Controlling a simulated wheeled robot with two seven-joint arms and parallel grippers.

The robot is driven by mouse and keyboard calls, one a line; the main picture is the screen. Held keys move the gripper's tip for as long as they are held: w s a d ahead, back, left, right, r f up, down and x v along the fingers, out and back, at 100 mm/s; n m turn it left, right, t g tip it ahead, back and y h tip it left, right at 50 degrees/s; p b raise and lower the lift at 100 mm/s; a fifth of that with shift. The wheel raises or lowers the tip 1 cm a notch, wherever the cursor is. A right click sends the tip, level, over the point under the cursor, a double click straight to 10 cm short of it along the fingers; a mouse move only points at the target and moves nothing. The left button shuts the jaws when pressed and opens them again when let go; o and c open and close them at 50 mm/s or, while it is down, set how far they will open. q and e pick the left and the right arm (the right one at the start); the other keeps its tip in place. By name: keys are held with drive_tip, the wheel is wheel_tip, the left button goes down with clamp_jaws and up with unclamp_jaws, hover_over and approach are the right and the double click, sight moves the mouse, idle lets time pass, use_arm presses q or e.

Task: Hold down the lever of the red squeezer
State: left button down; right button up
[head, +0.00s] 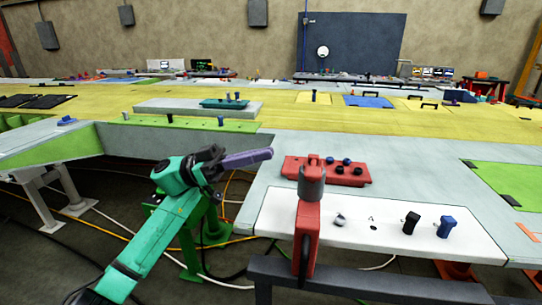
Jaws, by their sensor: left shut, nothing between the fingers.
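The red squeezer (307,230) stands upright at the front left of the white panel, with a grey cylinder (312,183) near its top. Its lever cannot be told apart clearly from here. My left gripper (264,154), at the end of the teal arm, has purple fingers that are shut and empty. They point right, above the table's left corner. They are up and to the left of the squeezer in the picture, apart from it. My right gripper is not in view.
A red block (327,172) with dark and blue knobs lies behind the squeezer. The white panel (350,240) carries a black (411,222) and a blue (446,226) part to the right. A dark bar (375,283) runs along the front. Cables lie on the floor.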

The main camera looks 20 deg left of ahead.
use_arm(q)
wheel_tip(320, 180, up, 3)
drive_tip(key=p, duration=0.4)
hover_over(309, 179)
drive_tip(key=w+a, duration=0.1)
drive_tip(key=a, duration=0.2)
drive_tip(key=f, duration=0.4)
drive_tip(key=shift+w+d+f, duration=0.1)
drive_tip(key=shift+d+f, duration=0.05)
drive_tip(key=shift+d, duration=0.15)
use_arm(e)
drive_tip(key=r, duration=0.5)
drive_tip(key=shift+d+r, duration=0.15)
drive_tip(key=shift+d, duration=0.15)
use_arm(q)
wheel_tip(309, 179, down, 3)
drive_tip(key=m+g+b, duration=0.1)
drive_tip(key=m+b, duration=0.3)
drive_tip(key=shift+g, duration=0.4)
drive_tip(key=shift+s, duration=0.2)
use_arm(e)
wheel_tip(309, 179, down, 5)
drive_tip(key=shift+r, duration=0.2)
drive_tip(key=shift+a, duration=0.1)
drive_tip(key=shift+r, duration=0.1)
